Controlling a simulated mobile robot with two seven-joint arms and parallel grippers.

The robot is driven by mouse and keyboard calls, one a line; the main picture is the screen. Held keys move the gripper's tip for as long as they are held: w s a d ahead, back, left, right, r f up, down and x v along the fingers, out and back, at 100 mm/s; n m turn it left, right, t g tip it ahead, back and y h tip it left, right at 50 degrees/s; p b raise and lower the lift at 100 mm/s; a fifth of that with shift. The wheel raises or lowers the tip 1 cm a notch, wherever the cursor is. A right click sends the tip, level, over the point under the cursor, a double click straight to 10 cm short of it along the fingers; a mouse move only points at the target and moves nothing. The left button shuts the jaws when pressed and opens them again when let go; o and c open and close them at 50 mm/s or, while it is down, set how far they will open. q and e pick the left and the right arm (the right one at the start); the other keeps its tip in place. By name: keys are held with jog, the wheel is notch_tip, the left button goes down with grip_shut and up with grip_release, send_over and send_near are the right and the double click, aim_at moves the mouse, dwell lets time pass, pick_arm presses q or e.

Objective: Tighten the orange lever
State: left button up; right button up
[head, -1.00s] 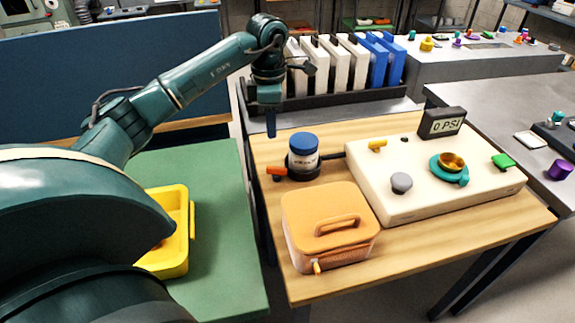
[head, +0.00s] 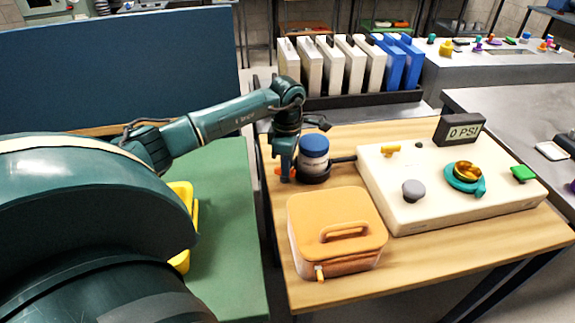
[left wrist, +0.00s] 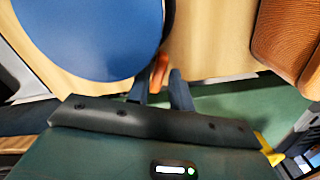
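The orange lever (head: 279,171) is on the dark holder around a white jar with a blue lid (head: 315,146), at the table's left edge. My left gripper (head: 287,176) is low over it, pointing down, and hides most of it in the head view. In the left wrist view the orange lever (left wrist: 159,74) shows between my two close-set fingertips (left wrist: 160,92). The frames do not show whether the fingers press on it. The blue lid (left wrist: 85,35) fills the upper left there. My right gripper is not in view.
An orange lidded box (head: 337,245) stands just in front of the jar. A cream panel (head: 445,210) with knobs and a "0 PSI" display (head: 462,130) is to the right. A yellow tray (head: 181,262) sits on the green surface at left.

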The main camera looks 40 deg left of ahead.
pick_arm(q)
jog(key=shift+f, duration=0.6)
grip_shut()
jog(key=n, duration=0.4)
jog(key=shift+w+a+n, duration=0.1)
jog(key=shift+w+n, duration=0.05)
jog(key=shift+n, duration=0.15)
grip_release()
